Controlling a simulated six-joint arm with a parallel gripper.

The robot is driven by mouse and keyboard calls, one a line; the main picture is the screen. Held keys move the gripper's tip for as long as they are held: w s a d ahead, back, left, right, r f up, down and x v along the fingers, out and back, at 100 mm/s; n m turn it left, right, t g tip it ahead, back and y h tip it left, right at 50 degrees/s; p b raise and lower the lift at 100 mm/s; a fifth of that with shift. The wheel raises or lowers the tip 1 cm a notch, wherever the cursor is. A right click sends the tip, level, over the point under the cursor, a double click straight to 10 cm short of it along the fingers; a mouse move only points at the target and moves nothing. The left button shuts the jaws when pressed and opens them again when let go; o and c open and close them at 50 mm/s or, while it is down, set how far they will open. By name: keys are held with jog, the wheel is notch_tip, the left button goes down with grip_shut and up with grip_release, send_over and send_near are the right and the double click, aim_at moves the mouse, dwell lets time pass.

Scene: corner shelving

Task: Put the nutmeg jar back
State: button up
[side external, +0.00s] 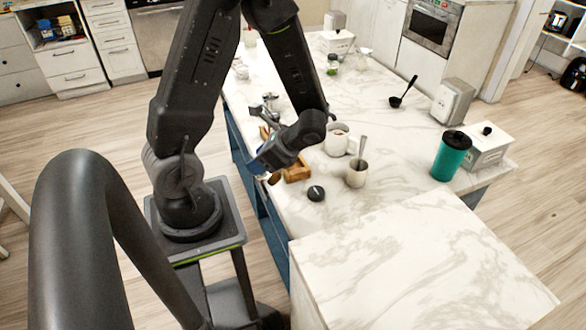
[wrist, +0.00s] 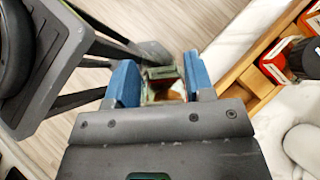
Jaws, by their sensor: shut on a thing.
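My gripper (side external: 266,166) is at the island's near left edge, beside the wooden rack. In the wrist view its two blue fingers (wrist: 160,76) are closed on a small jar (wrist: 163,86) with greenish and brown parts, taken as the nutmeg jar. Its label cannot be read, and its lower part is hidden by my gripper. The wooden rack (side external: 297,173) sits on the marble top and also shows at the right of the wrist view (wrist: 238,80). It has compartments holding jars with red and white labels (wrist: 272,70). The held jar is outside the rack, to its left in the wrist view.
A white mug (side external: 338,142), a cup with a spoon (side external: 356,175) and a black round lid (side external: 316,193) stand near the rack. A teal tumbler (side external: 451,157) and white boxes stand farther right. The front of the marble counter (side external: 410,260) is clear.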

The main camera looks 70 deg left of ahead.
jog(key=a+r+m+t+y, duration=0.75)
jog(key=a+m+y, duration=0.25)
jog(key=y, duration=0.2)
jog(key=shift+g, duration=0.25)
jog(key=shift+w+d+f, duration=1.1)
jog(key=shift+w+f, duration=0.6)
jog(key=shift+f, duration=0.1)
jog(key=shift+w+d+f, duration=1.15)
jog(key=shift+w+f, duration=0.6)
jog(key=shift+w+d+f, duration=1.1)
jog(key=shift+w+f, duration=0.6)
jog(key=shift+f, duration=0.1)
jog(key=o, duration=1.3)
jog(key=shift+f, duration=0.1)
